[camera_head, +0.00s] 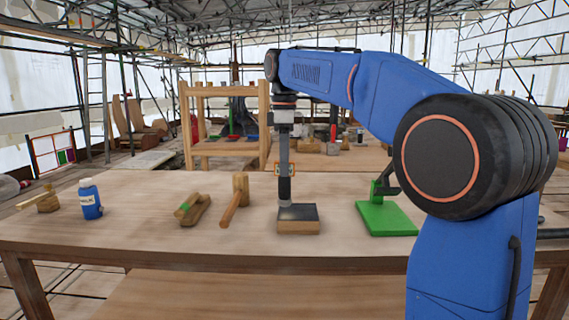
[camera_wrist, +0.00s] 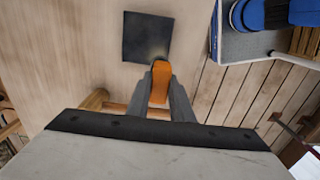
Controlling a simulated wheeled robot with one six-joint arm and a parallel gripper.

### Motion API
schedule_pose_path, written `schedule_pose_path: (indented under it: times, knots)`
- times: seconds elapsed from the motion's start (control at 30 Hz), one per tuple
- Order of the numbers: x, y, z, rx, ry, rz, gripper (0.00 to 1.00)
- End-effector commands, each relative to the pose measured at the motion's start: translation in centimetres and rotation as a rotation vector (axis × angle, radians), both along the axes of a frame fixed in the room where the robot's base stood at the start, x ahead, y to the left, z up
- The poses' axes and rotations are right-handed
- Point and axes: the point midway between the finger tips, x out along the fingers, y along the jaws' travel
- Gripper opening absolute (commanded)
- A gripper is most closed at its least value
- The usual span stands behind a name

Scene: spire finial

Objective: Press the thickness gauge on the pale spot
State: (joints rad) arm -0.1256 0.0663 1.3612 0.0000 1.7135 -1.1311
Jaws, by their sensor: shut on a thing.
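My gripper (camera_head: 285,165) points straight down over the workbench and is shut on the thickness gauge. In the wrist view, the gauge (camera_wrist: 160,82) shows as an orange body between the two grey fingers (camera_wrist: 161,72). In the head view, the gauge's dark lower end (camera_head: 285,189) hangs upright at the back left part of a dark plate (camera_head: 299,212) on a wooden block (camera_head: 298,228). I cannot tell whether its tip touches the plate. The dark plate (camera_wrist: 143,35) also shows in the wrist view, with a faint paler patch (camera_wrist: 154,52) near the gauge's end, partly hidden by it.
A green stand (camera_head: 387,219) is right of the block. A wooden rack (camera_head: 225,90) and another table stand behind. The bench (camera_head: 150,235) is clear in front at left.

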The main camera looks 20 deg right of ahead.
Motion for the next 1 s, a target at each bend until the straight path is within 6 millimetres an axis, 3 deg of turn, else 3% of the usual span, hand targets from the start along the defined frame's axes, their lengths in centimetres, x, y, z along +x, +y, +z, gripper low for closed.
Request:
schedule_pose_path:
  times: [0.5,1.0]
  knots:
    - [-0.1,0.0,-3.1,0.0,0.0,0.0,0.0]
    - [0.0,0.0,-3.9,-0.001,-0.002,0.0,0.0]
